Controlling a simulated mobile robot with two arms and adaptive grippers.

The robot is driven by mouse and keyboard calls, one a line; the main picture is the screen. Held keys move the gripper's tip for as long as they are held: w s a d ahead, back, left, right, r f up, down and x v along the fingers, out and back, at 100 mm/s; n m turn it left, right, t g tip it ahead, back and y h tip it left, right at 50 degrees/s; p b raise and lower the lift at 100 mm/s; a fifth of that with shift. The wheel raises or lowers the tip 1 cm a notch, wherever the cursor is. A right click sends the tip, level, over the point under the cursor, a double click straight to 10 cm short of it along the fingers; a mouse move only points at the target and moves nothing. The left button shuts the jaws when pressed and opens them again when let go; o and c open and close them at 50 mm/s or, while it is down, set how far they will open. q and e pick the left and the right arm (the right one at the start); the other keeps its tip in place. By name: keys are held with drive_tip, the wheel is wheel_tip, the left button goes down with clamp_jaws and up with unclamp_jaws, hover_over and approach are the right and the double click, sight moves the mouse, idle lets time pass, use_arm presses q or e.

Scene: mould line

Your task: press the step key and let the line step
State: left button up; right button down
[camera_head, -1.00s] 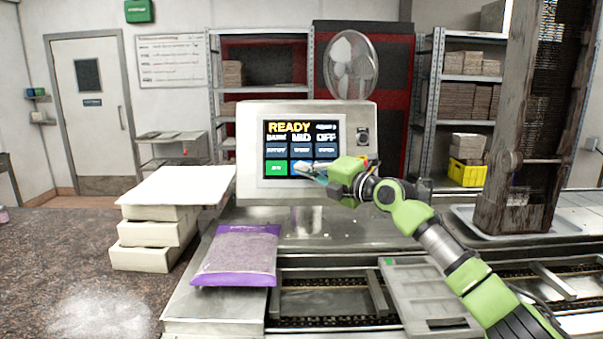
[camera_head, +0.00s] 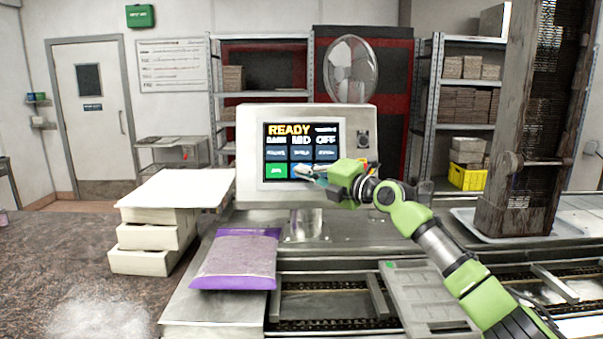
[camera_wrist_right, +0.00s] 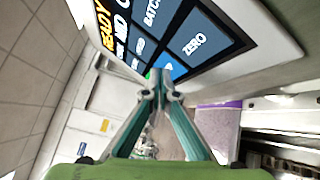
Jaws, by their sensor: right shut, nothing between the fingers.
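The control panel (camera_head: 250,150) stands behind the conveyor, its screen (camera_head: 302,128) reading READY in yellow. Below are several dark keys and a green key (camera_head: 276,170) at the lower left. My right gripper (camera_head: 299,170) is shut and empty, its tips at the screen's bottom row, just right of the green key, covering the key there. In the right wrist view the shut fingertips (camera_wrist_right: 153,76) are close to a bright blue key (camera_wrist_right: 172,67), beside the ZERO key (camera_wrist_right: 196,42). I cannot tell whether they touch it. No key label reads clearly as step. My left gripper is not in view.
A purple-edged bag (camera_head: 236,260) lies in front of the panel. White blocks (camera_head: 150,237) are stacked to its left. The conveyor (camera_head: 330,305) carries a grey mould (camera_head: 425,290) beneath my right arm. A dark upright frame (camera_head: 520,130) stands at the right.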

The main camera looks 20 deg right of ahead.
drive_tip(key=shift+w, duration=0.1)
idle(0.7)
drive_tip(key=shift+s+a+r, duration=0.15)
drive_tip(key=shift+s+r, duration=0.05)
drive_tip(key=shift+s, duration=0.45)
drive_tip(key=s, duration=0.1)
drive_tip(key=s+a+r+p, duration=0.1)
drive_tip(key=s, duration=0.2)
drive_tip(key=shift+s+a+r, duration=0.15)
drive_tip(key=shift+s+r, duration=0.1)
drive_tip(key=shift+r, duration=0.05)
